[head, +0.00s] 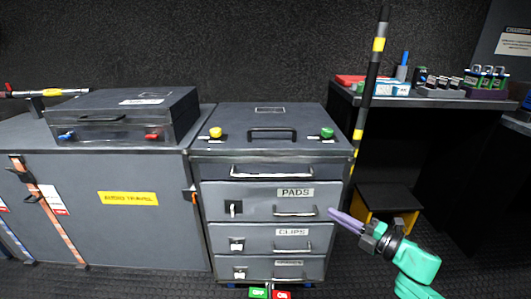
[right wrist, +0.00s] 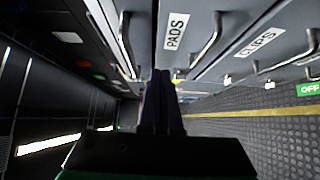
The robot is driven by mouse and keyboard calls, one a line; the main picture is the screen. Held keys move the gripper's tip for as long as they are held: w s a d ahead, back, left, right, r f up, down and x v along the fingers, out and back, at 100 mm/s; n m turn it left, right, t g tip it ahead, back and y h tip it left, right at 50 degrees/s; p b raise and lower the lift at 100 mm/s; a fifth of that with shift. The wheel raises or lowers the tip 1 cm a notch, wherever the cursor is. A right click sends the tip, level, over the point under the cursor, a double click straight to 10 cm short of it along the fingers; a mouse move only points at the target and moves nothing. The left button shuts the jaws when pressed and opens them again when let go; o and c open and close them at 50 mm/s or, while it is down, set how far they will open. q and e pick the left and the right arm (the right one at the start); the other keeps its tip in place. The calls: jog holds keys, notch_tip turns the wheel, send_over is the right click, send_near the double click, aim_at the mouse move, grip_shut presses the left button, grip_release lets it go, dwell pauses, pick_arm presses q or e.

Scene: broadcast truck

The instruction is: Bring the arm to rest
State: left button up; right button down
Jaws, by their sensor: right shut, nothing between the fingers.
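My right gripper (head: 347,220) is shut and empty, in front of the right edge of the grey drawer cabinet (head: 255,155). Its arm, green and black, comes in from the lower right. In the right wrist view its dark fingers (right wrist: 162,85) lie together, with the cabinet's drawer fronts above them. The drawer labelled PADS (head: 258,202) and the drawer labelled CLIPS (head: 262,243) look closed. I cannot tell the exact gap between the fingertips and the cabinet. My left gripper is not in view.
A black case (head: 125,115) lies on the grey audio travel trunk (head: 100,190) at left. A striped pole (head: 370,80) stands right of the cabinet. A desk (head: 425,101) with batteries and small gear is at right, a stool (head: 388,200) below it.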

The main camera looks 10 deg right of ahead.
jog(key=s+d+f+m+g+h, duration=0.1)
jog(key=s+f+m+g+h, duration=0.1)
jog(key=f+m+h, duration=0.6)
jog(key=s+d+f+m+g+h, duration=0.15)
jog(key=f+m, duration=0.45)
jog(key=f, duration=0.6)
jog(key=s+a+f+m+g, duration=0.45)
jog(key=s+f, duration=0.35)
jog(key=f, duration=0.2)
jog(key=s+a+f+m+g+p, duration=0.1)
jog(key=s+a+f+m+g, duration=0.1)
jog(key=s+a+f+g, duration=0.3)
jog(key=s+a+m+g+p, duration=0.15)
jog(key=s+a, duration=0.25)
jog(key=s, duration=0.4)
pick_arm(q)
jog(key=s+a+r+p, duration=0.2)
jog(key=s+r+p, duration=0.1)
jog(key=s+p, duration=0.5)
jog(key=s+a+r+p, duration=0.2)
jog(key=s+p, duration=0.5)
jog(key=p, duration=0.6)
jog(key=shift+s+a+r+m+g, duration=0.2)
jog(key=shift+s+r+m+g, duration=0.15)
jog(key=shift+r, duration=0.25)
pick_arm(e)
jog(key=s+d+r, duration=0.2)
jog(key=s, duration=0.5)
jog(key=s+d+r, duration=0.3)
jog(key=s, duration=0.5)
